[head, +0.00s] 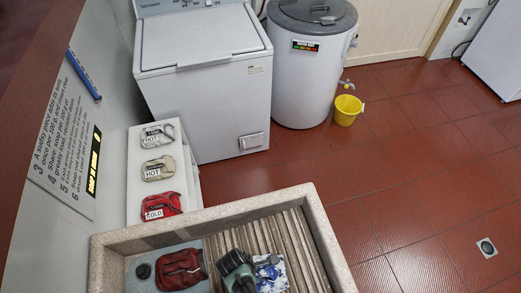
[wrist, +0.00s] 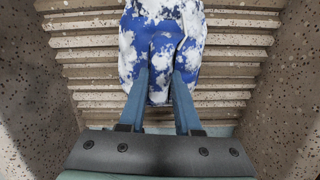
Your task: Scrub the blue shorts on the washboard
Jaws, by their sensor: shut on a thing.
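The blue shorts, with a white cloud-like pattern, lie against the ribs of the stone washboard. In the wrist view the shorts (wrist: 162,25) fill the top middle, with ribs showing on both sides of them. In the head view the shorts (head: 271,275) show partly beside my gripper (head: 246,275). The washboard (head: 307,238) has a speckled stone rim and pale ribs. In the wrist view my gripper (wrist: 161,72) has its two blue fingers closed on the shorts' near part. The exact pinch is partly hidden by the fabric.
A washer (head: 205,85), a white drum (head: 309,70) and a yellow bucket (head: 347,111) stand farther back.

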